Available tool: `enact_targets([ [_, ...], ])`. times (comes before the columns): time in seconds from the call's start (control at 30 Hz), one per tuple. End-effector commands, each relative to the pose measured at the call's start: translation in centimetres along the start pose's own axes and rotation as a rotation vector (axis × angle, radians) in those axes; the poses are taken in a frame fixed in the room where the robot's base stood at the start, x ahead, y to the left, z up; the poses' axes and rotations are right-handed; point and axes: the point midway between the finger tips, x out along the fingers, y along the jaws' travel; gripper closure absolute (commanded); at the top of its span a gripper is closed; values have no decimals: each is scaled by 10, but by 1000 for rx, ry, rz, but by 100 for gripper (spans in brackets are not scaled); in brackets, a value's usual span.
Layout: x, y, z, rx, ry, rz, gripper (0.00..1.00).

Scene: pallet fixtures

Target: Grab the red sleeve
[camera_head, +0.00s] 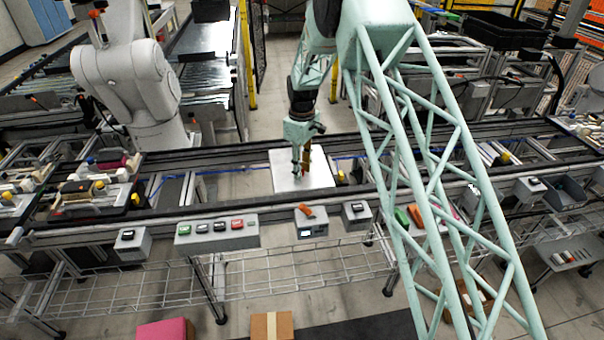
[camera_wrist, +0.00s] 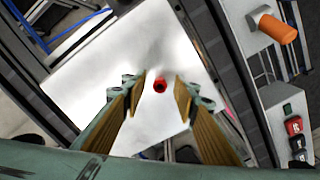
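The red sleeve (camera_wrist: 160,86) is a small red ring with a dark hole, seen end-on in the wrist view. It stands on the pale plate (camera_wrist: 92,75) on the conveyor. My gripper (camera_wrist: 159,83) is open, with one brown-padded finger left of the sleeve and one right of it. Gaps show on both sides, so neither finger seems to touch it. In the head view my gripper (camera_head: 299,172) points down over the white plate (camera_head: 318,174); the sleeve cannot be made out there.
An orange cylinder (camera_wrist: 278,29) lies on a grey box at right in the wrist view. A button panel (camera_head: 217,231) is on the conveyor's front side. Loaded pallets (camera_head: 92,195) stand at left. The plate around the sleeve is otherwise clear.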

Motion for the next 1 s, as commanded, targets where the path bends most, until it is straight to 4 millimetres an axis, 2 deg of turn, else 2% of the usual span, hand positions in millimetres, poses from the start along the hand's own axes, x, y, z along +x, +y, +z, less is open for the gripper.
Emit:
enact_targets([
  [0.47, 0, 0, 0, 0, 0, 0, 73],
  [0.77, 0, 0, 0, 0, 0, 0, 99],
  [1.0, 0, 0, 0, 0, 0, 0, 99],
])
